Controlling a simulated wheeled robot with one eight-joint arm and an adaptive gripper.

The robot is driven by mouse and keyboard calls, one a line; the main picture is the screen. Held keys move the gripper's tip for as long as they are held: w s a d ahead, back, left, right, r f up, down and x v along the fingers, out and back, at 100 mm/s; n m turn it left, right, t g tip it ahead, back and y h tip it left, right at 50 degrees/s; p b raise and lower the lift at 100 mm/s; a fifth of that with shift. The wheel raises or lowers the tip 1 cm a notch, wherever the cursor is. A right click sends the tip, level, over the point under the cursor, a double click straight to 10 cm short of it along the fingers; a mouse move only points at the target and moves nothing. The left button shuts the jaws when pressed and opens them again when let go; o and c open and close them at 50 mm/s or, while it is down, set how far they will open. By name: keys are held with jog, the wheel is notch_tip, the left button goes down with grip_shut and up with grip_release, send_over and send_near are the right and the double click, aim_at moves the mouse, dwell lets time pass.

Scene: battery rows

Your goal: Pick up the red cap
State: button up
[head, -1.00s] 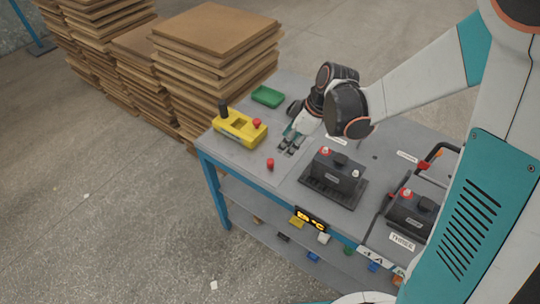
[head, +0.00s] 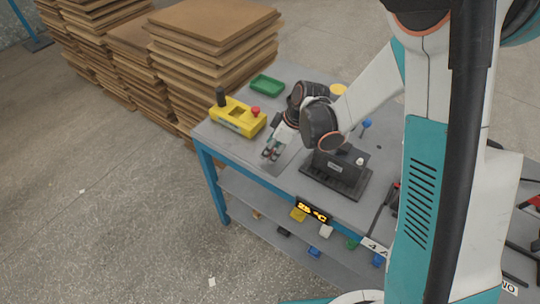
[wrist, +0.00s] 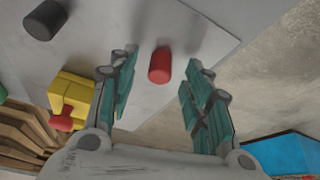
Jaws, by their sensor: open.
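The red cap (wrist: 160,65) is a small red cylinder on the grey table top (wrist: 150,100). In the wrist view it lies between the two teal fingers, nearer their tips, with a gap on each side. My gripper (head: 271,153) is open and reaches down to the table near its front left edge. In the head view the fingers mostly cover the cap, and only bits of red show at the tips. I cannot tell how far the fingertips are above the table.
A yellow box (head: 238,117) with a red button and black knob stands left of my gripper. A green tray (head: 267,85) lies behind it. Board stacks (head: 213,65) stand beyond the table.

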jog(key=shift+a+f, duration=0.15)
jog(key=shift+f, duration=0.3)
jog(key=shift+r, duration=0.1)
jog(key=c, duration=0.8)
jog(key=shift+r, duration=0.15)
